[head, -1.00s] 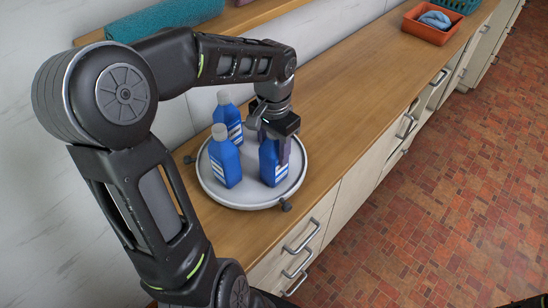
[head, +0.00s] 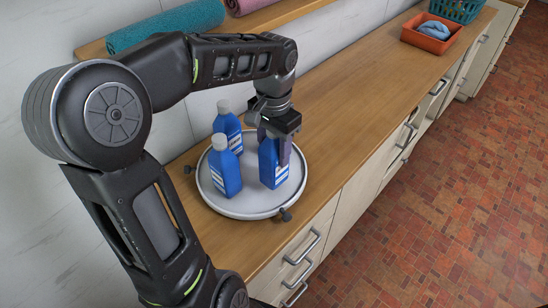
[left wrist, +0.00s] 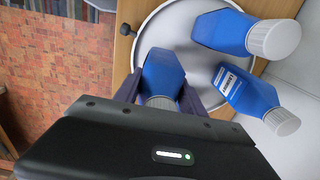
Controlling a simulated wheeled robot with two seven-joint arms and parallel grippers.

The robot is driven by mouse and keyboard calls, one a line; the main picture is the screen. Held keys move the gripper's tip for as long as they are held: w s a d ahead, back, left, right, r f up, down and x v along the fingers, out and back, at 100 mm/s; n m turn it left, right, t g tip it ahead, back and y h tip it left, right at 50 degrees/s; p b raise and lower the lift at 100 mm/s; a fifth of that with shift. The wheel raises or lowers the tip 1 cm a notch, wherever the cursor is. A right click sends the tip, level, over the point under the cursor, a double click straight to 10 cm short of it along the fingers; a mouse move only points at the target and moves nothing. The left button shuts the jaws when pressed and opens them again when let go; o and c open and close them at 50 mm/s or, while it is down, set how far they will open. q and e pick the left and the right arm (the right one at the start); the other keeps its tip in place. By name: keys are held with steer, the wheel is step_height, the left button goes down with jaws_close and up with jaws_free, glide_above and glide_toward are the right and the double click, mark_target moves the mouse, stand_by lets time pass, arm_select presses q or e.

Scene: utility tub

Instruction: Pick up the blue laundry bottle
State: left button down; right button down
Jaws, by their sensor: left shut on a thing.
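Three blue bottles with grey-white caps stand on a round white tray (head: 243,208) on the wooden counter. My left gripper (head: 277,145) is shut on the right-hand blue bottle (head: 268,172), with its fingers on either side of the upper part. In the left wrist view this held bottle (left wrist: 162,75) sits between the two fingers (left wrist: 160,95). It looks upright; whether its base touches the tray is hard to tell. The other two bottles, a front-left one (head: 225,172) and a back one (head: 228,126), stand close beside it. My right gripper is not in view.
An orange bin (head: 433,36) with a blue cloth (head: 434,29) and a teal basket (head: 456,10) stand at the counter's far end. A shelf with a rolled teal towel (head: 165,27) runs along the wall. The counter (head: 365,90) beyond the tray is clear.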

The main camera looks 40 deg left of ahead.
arm_select(q)
step_height(320, 180, up, 7)
steer(key=shift+f, duration=0.15)
stand_by(0.7)
